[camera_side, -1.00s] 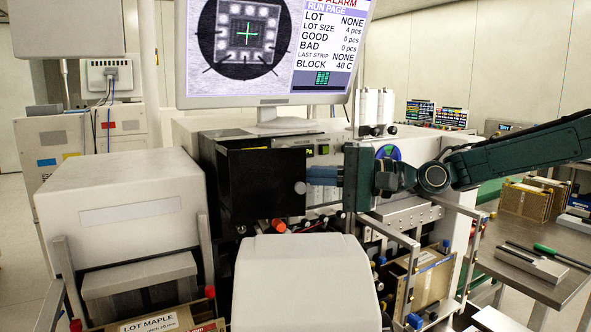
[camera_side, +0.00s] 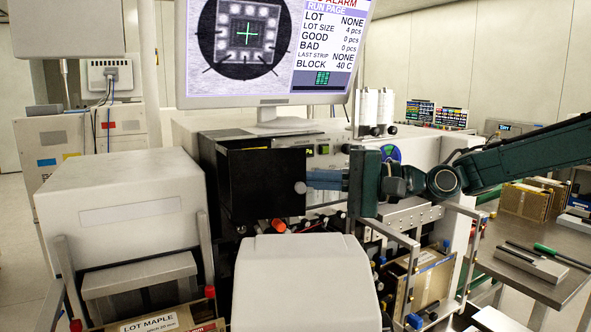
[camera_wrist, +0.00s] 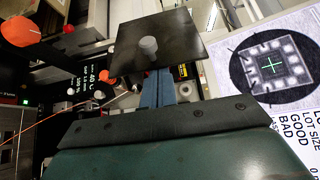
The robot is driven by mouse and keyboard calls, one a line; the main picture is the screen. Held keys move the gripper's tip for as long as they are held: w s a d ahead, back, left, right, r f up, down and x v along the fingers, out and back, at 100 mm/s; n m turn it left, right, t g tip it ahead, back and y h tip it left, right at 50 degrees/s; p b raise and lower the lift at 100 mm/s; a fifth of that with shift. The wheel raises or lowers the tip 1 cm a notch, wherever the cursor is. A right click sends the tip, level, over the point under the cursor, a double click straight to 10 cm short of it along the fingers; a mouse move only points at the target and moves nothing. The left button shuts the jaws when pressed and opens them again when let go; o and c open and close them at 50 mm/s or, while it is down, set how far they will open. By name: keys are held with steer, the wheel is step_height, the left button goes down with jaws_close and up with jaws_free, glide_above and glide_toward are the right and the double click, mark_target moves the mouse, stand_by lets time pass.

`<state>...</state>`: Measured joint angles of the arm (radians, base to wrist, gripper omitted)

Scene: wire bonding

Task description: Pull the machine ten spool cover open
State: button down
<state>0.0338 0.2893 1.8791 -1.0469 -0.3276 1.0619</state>
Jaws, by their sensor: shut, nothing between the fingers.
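The spool cover is a dark, square-faced panel (camera_side: 262,182) at the machine's front left in the side view, with a round grey knob (camera_side: 300,187) near its right edge. In the wrist view the dark plate (camera_wrist: 180,48) and its knob (camera_wrist: 148,45) are ahead of my fingers. My gripper (camera_side: 312,180) is shut and empty, with its blue fingers at the cover's right edge beside the knob. In the wrist view the fingers (camera_wrist: 155,78) run up to the plate's near edge, and their tips are hidden by it. I cannot tell whether they touch it.
A monitor (camera_side: 272,100) stands above and behind. A pale rounded housing (camera_side: 305,280) is in front, and a larger one (camera_side: 120,205) is at left. In the wrist view, an orange knob (camera_wrist: 32,28) and a thin orange wire (camera_wrist: 60,120) are at left.

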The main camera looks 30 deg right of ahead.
mark_target(305, 185)
steer(key=shift+s+a+m+t+h, duration=0.3)
steer(key=shift+s+m+t+h, duration=0.35)
steer(key=shift+s, duration=0.2)
steer(key=shift+s+a+t, duration=0.25)
steer(key=shift+s+a, duration=0.1)
steer(key=shift+s, duration=0.4)
steer(key=s+a, duration=0.7)
steer(key=a, duration=0.1)
steer(key=shift+a, duration=0.3)
steer(key=v, duration=1.3)
steer(key=shift+s+d, duration=0.2)
steer(key=shift+d, duration=0.1)
steer(key=shift+r, duration=0.1)
